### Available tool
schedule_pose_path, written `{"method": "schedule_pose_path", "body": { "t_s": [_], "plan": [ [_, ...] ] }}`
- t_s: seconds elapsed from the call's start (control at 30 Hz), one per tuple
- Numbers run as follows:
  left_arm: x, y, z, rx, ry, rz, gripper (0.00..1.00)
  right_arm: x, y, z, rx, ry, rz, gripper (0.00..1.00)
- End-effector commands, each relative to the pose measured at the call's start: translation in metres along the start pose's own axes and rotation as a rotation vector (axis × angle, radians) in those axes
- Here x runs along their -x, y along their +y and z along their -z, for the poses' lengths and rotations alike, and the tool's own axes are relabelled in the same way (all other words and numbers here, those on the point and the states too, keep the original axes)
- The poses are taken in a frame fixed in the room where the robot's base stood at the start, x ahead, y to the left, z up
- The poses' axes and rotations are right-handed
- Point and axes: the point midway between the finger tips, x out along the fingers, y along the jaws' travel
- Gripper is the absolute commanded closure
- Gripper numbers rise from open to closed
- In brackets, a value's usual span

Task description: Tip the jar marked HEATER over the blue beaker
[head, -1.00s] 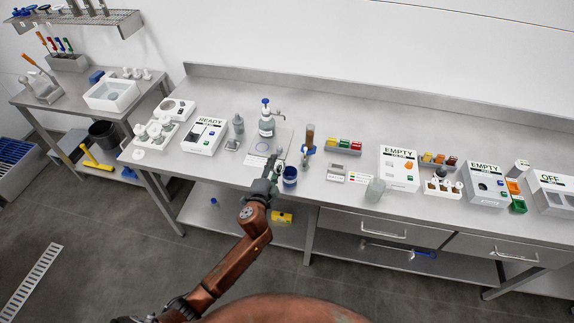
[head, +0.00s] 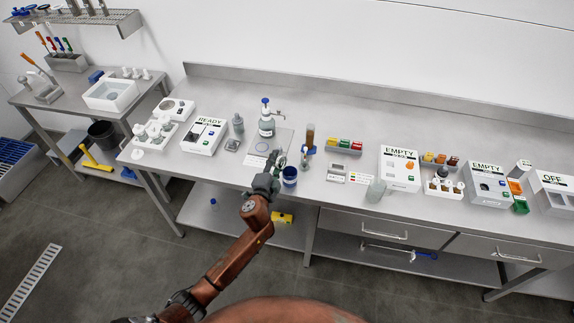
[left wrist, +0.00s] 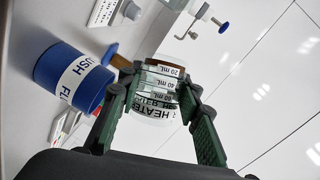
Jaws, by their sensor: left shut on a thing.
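The clear jar marked HEATER (left wrist: 155,106) is between the green fingers of my left gripper (left wrist: 163,108), which is shut on it. Its lettering is upside down in the left wrist view. The jar leans at a marked angle to the blue beaker. A brown band shows at its far end. The blue beaker (left wrist: 94,93), with a white FLUSH label, stands close beside the jar in that view. In the head view the beaker (head: 289,176) is on the bench just right of my left gripper (head: 277,160). I see no liquid flowing. My right gripper is not in view.
A stand with a brown-topped tube (head: 308,145) is behind the beaker. The READY box (head: 205,135) is left and an EMPTY box (head: 398,168) right. A translucent bottle (head: 375,190) stands near the front edge.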

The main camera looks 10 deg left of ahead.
Motion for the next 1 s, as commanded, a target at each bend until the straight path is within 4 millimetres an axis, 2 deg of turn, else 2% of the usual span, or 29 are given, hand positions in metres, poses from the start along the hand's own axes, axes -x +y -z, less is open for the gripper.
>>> {"method": "schedule_pose_path", "body": {
  "t_s": [1.0],
  "plan": [
    [-0.024,0.000,-0.001,0.000,0.000,0.001,0.97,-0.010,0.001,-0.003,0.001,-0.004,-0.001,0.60]
  ]
}}
